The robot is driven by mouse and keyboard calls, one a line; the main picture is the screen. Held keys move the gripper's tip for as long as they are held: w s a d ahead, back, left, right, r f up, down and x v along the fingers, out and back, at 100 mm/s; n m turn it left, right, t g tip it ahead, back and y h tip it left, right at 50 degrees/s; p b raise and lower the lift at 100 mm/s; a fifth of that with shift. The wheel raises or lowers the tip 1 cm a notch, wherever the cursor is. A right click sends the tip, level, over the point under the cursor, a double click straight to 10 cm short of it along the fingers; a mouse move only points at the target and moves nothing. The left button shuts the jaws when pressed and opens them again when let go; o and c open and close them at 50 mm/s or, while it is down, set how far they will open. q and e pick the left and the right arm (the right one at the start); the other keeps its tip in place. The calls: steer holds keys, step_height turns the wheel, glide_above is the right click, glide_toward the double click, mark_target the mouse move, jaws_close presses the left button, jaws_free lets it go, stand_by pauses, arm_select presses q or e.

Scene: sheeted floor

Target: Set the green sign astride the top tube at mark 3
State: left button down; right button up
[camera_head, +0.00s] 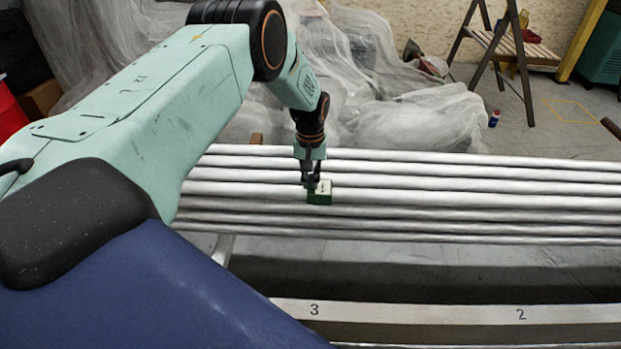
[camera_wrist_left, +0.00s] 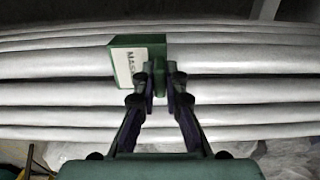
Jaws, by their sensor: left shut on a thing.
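The green sign (camera_head: 320,199) is a small block with a white face, at the tubes in line with the figure 3 on the strip. My left gripper (camera_head: 311,182) is shut on it from above. In the left wrist view the sign (camera_wrist_left: 140,41) lies across one thick tube (camera_wrist_left: 235,57), its white lettered face turned left, with the fingers (camera_wrist_left: 160,88) closed on its near part. I cannot tell whether it rests on the tube or hangs just above it. Mark 3 (camera_head: 314,309) is printed on the pale strip in front. My right gripper is not in view.
Several silvery tubes (camera_head: 480,187) run side by side across the picture. Mark 2 (camera_head: 521,314) is further right on the strip. Plastic sheeting (camera_head: 400,110) lies heaped behind the tubes. A wooden stepladder (camera_head: 505,45) stands back right. The tubes right of the sign are clear.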

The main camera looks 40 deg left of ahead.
arm_select(q)
steer(key=c, duration=1.3)
jaws_free()
steer(key=shift+c, duration=0.2)
step_height(320, 180, up, 12)
